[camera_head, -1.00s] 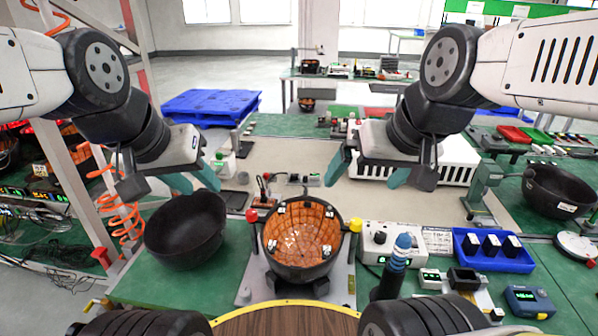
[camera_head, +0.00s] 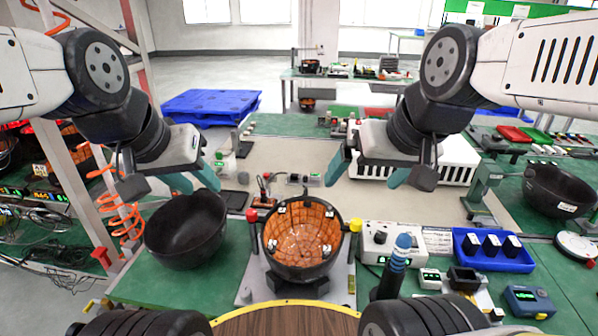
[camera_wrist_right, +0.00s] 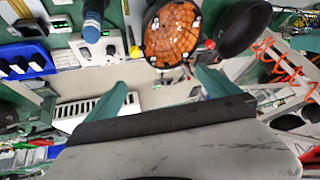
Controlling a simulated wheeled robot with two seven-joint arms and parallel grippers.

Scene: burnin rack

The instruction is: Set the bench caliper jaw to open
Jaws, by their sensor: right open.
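I cannot pick out the bench caliper or its jaw with certainty. A small device with a green-lit part (camera_head: 292,180) lies on the pale bench mat behind the orange-lined bowl, but it is too small to identify. My left gripper (camera_head: 192,181) hangs open above the black bowl at left, with its teal fingers apart and nothing between them. My right gripper (camera_head: 367,173) is open and empty above the mat, right of the orange-lined bowl. In the right wrist view its teal fingers (camera_wrist_right: 160,95) are spread wide, with nothing between them.
The orange-lined bowl (camera_head: 303,234) sits on a metal plate at front centre. A black bowl (camera_head: 187,228) stands at left. At right are a control box (camera_head: 378,240), a blue tray (camera_head: 489,263) and a blue-handled tool (camera_head: 399,256). The pale mat (camera_head: 300,158) has free room.

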